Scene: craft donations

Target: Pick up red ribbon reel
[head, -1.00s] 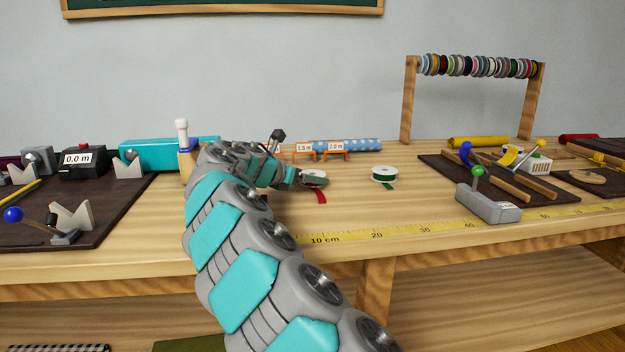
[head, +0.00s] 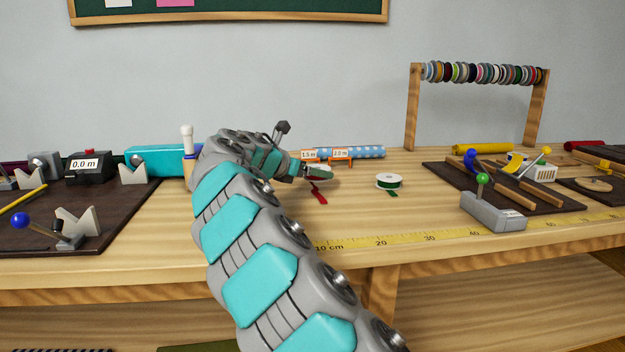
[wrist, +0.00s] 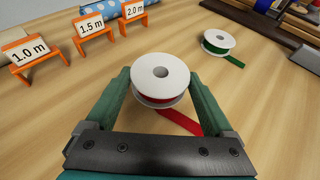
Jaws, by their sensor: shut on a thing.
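The red ribbon reel (wrist: 161,78) is a white-flanged spool with red ribbon. In the wrist view it sits between the two fingers of my gripper (wrist: 160,88), which is shut on it. A loose red tail hangs out toward the lower right. In the head view my gripper (head: 312,172) covers most of the reel, and the red tail (head: 318,193) shows below the fingers. How far the reel is above the table, if at all, is hard to tell.
A green ribbon reel (wrist: 219,42) stands to the right, also in the head view (head: 389,181). Orange length markers (wrist: 93,27) stand behind at left. A yellow tape measure strip (head: 400,240) runs along the front edge. A grey lever device (head: 492,210) stands further right.

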